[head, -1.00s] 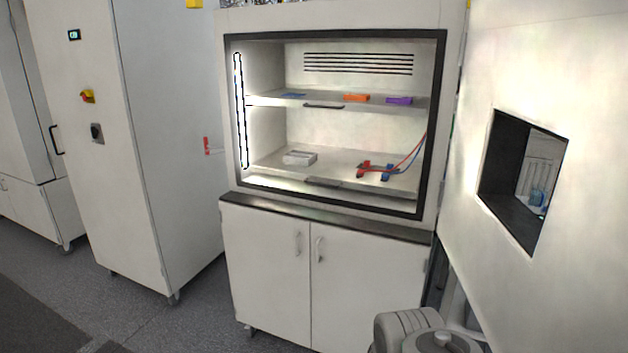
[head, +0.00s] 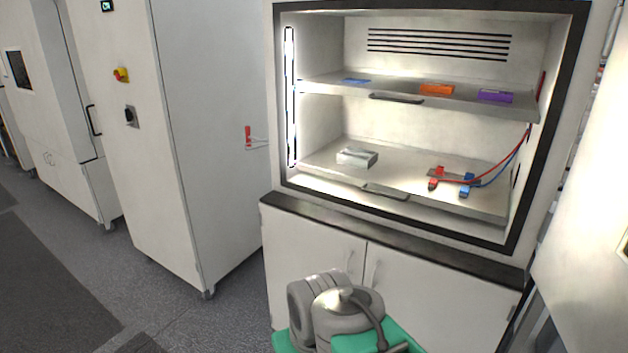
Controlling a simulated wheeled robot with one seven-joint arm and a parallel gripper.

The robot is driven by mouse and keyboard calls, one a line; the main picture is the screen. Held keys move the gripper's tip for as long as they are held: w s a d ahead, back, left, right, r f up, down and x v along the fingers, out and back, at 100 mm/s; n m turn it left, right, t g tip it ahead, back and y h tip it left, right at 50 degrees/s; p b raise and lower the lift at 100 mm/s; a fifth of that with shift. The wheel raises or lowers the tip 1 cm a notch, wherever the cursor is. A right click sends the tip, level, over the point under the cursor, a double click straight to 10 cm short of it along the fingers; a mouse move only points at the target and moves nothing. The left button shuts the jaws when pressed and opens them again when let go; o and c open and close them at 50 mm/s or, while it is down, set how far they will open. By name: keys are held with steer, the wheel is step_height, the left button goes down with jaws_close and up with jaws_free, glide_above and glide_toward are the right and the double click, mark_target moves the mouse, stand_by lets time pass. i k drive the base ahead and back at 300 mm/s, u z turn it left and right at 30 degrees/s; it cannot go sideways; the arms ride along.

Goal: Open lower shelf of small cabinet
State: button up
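The small cabinet (head: 275,110) is a white unit with a dark-framed open front. Its lower shelf (head: 410,182) is a pale tray with a dark handle (head: 385,192) at its front edge. A small grey-white box (head: 357,157) lies on the left of this shelf, and red and blue clips (head: 436,172) with red and blue cables lie on the right. The shelf sits inside the frame. The upper shelf (head: 330,88) has its own handle (head: 396,97). Part of my arm shows at the bottom centre, in front of the cabinet doors. My gripper is not in view.
Blue, orange (head: 436,89) and purple (head: 495,96) items lie on the upper shelf. A dark ledge (head: 400,236) runs below the opening, above two white doors. A tall white cabinet (head: 215,130) stands at left, with grey floor (head: 80,270) before it. A pale wall (head: 595,200) is close at right.

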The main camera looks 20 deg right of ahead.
mark_target(399, 171)
steer(key=u, duration=0.25)
steer(key=i, duration=1.45)
